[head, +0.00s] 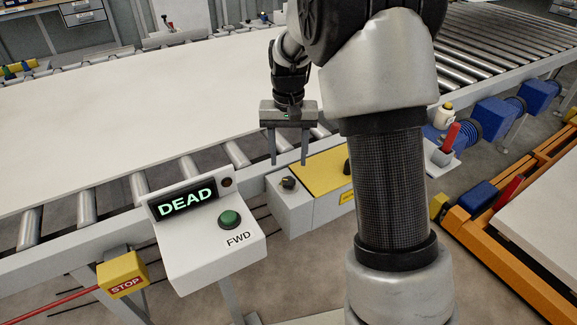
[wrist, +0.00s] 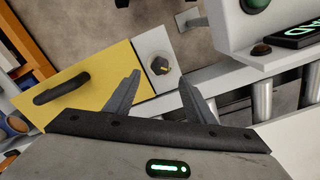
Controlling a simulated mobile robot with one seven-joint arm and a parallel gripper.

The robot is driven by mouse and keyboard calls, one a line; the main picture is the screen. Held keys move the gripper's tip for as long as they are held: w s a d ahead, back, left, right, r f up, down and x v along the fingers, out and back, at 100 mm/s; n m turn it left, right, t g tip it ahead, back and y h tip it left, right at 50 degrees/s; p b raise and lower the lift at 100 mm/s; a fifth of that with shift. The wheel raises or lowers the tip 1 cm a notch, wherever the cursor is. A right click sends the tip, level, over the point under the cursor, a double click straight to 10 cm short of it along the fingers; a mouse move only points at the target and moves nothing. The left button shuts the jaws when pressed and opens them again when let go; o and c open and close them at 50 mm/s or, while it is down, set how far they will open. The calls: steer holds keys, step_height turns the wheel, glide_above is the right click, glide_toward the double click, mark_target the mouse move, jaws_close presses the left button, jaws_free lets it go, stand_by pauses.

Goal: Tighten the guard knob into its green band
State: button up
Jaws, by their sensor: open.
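The guard knob (head: 288,183) is a small dark knob on top of a white box (head: 290,209), beside the yellow guard cover (head: 318,172). In the wrist view the knob (wrist: 159,66) sits on a pale round dial with a small yellowish mark on it. I cannot make out a green band on it. My gripper (head: 288,161) is open and empty, pointing down above the knob. In the wrist view its fingertips (wrist: 160,77) lie on either side of the knob's position, apart from it.
A white control box (head: 205,245) with a lit "DEAD" display (head: 186,202) and a green FWD button (head: 230,218) stands to the left. A yellow STOP box (head: 123,274) is lower left. A black handle (wrist: 61,88) rises from the yellow cover. Conveyor rollers run behind.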

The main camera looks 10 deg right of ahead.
step_height(320, 180, up, 10)
steer(key=p, duration=0.2)
steer(key=shift+r, duration=0.25)
